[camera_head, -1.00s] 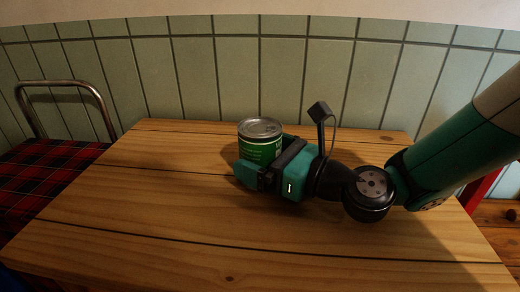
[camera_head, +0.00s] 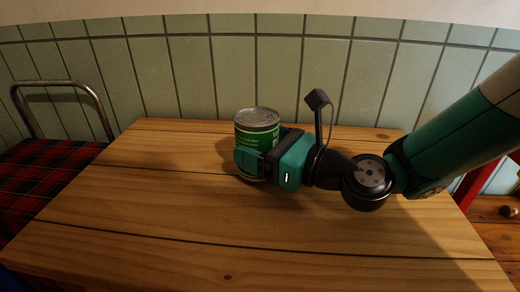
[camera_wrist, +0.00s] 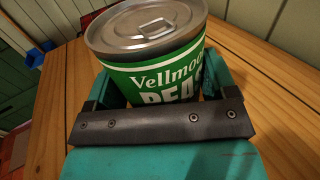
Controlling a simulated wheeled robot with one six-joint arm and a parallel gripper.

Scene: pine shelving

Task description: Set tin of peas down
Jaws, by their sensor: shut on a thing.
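The tin of peas (camera_head: 257,136) is a green can with a silver ring-pull lid and white lettering. In the wrist view the tin (camera_wrist: 155,65) fills the space between the fingers, its label partly reading "Vellmo" and "PEA". My gripper (camera_head: 250,160) is shut around the tin's side, over the far middle of the wooden table (camera_head: 150,225). The tin is roughly upright, lid up. A strip of its lower side shows beneath the finger. I cannot tell whether its base touches the tabletop.
The tabletop is otherwise bare, with free room left and in front. A chair with a red tartan seat (camera_head: 50,170) and metal back rail stands at the left. A green tiled wall (camera_head: 180,75) rises behind the table. A red piece of furniture (camera_head: 470,188) shows at the right.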

